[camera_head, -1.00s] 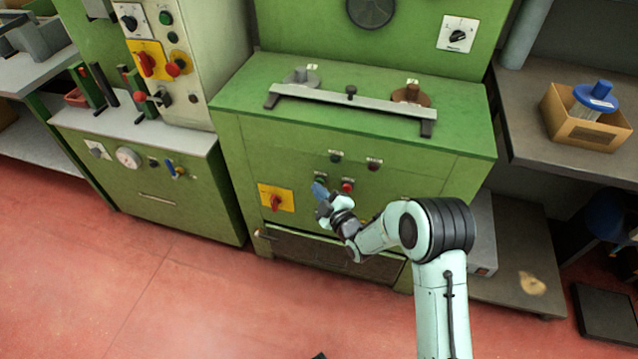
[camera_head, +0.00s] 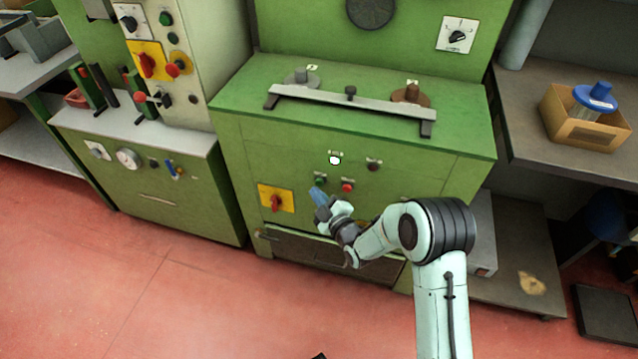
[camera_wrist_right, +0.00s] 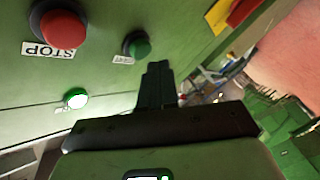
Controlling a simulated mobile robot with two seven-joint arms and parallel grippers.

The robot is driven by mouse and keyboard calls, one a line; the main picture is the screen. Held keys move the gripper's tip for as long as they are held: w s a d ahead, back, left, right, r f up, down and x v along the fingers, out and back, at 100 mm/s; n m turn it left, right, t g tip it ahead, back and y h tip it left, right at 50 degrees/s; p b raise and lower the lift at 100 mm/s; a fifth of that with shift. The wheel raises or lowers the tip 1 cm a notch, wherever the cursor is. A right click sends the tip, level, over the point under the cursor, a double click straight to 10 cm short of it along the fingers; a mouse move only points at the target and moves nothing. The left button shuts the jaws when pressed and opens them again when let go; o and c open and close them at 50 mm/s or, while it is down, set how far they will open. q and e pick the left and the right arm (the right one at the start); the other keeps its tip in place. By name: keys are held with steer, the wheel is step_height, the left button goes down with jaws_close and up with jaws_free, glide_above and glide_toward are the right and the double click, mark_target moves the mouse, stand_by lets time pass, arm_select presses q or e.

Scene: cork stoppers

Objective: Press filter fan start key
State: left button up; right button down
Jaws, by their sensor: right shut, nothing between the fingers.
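The green round key (camera_head: 320,180) sits on the front panel of the green cabinet, left of the red key (camera_head: 348,186). Above them a small lamp (camera_head: 335,160) glows white. In the right wrist view the green key (camera_wrist_right: 138,45) has a small label, the red key (camera_wrist_right: 62,27) is marked STOP, and the lit lamp (camera_wrist_right: 76,98) looks pale green. My right gripper (camera_head: 318,192) is shut and empty, its tips just below the green key in the head view. The closed fingers (camera_wrist_right: 157,82) appear apart from the key. My left gripper is not in view.
A yellow plate with a red rotary switch (camera_head: 276,198) is left of my gripper. A second dark lamp (camera_head: 374,165) is right of the lit one. A metal bar (camera_head: 352,102) lies on the cabinet top (camera_head: 240,93). A cardboard box (camera_head: 565,128) stands at right.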

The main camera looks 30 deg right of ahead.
steer(key=shift+s+a+p, duration=0.3)
steer(key=shift+s+a, duration=1.35)
steer(key=shift+a, duration=0.3)
